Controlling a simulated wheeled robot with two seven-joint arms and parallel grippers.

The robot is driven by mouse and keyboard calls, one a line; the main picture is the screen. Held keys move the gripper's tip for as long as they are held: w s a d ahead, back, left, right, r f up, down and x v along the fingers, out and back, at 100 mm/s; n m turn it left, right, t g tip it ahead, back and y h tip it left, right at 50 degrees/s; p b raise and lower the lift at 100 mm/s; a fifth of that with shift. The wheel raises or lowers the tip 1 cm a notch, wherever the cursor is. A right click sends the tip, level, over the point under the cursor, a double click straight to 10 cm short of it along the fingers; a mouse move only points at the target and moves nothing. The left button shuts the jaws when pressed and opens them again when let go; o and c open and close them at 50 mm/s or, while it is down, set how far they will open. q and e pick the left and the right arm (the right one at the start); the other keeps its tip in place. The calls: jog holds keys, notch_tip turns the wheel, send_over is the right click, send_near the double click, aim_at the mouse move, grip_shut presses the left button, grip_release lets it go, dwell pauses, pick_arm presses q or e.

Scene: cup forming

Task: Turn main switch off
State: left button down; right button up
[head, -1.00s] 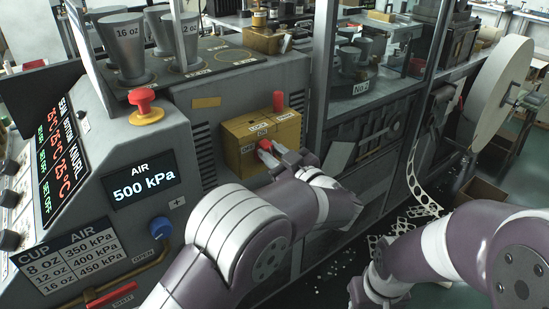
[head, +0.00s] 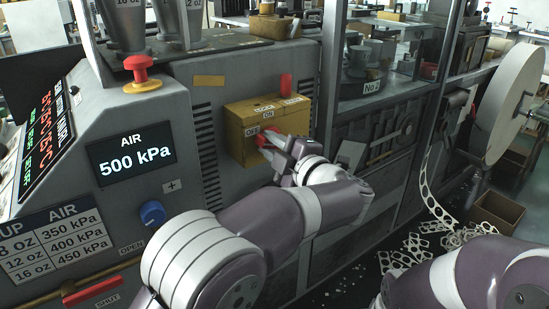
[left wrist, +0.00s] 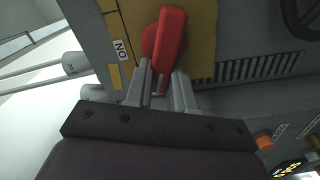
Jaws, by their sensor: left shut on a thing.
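The main switch is a yellow box (head: 238,142) on the grey machine's side, with a red handle (head: 262,138) on its front. OFF and ON labels sit left of and above the handle. My left gripper (head: 277,147) reaches it from the lower right and covers part of it. In the left wrist view the red handle (left wrist: 170,35) runs nearly up and down, with the ON label to its left. My left gripper (left wrist: 160,84) is shut on the handle's near end. The handle's exact setting is hard to read. My right gripper is out of view; only my right arm shows.
A red mushroom button (head: 141,70) and a blue knob (head: 152,213) stand out from the console at left. The air display (head: 132,160) reads 500 kPa. A red lever (head: 91,291) is low at left. A large pale reel (head: 510,100) stands at right.

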pick_arm(q)
jog(key=shift+a+f+n+b, duration=0.1)
jog(key=shift+f+n+b, duration=0.1)
jog(key=shift+n+b, duration=0.95)
jog(key=shift+f+n+b, duration=0.2)
jog(key=shift+n+b, duration=0.85)
jog(key=shift+b, duration=0.05)
jog(key=c, duration=1)
grip_release()
jog(key=shift+o, duration=0.2)
